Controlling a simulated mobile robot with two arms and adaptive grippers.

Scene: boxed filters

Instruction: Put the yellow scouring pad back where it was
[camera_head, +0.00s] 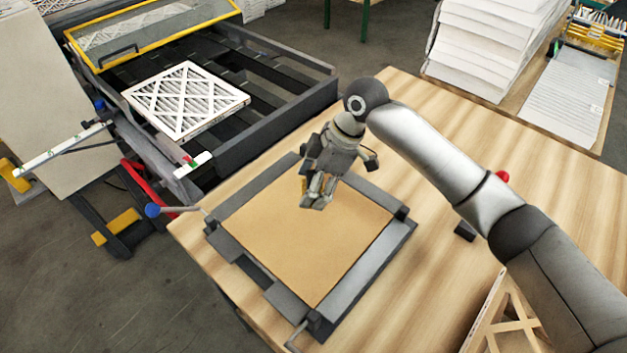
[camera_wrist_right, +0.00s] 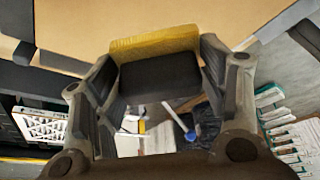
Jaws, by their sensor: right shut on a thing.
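My right gripper (camera_head: 316,192) is above the tan board in the grey frame on the wooden table. It is shut on the yellow scouring pad, which shows between the two fingers in the right wrist view (camera_wrist_right: 155,43) with a yellow layer and a dark layer. In the head view only a thin yellow sliver of the pad shows beside the fingers; the rest is hidden. I cannot tell whether the pad touches the board. My left gripper is not in view.
The tan board (camera_head: 290,245) lies bare in the grey frame (camera_head: 372,268) on the wooden table (camera_head: 440,230). A white-framed pleated filter (camera_head: 188,98) lies on the dark conveyor (camera_head: 285,115) at left. Stacked white sheets (camera_head: 490,45) stand at the back right. A red knob (camera_head: 502,176) is behind my forearm.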

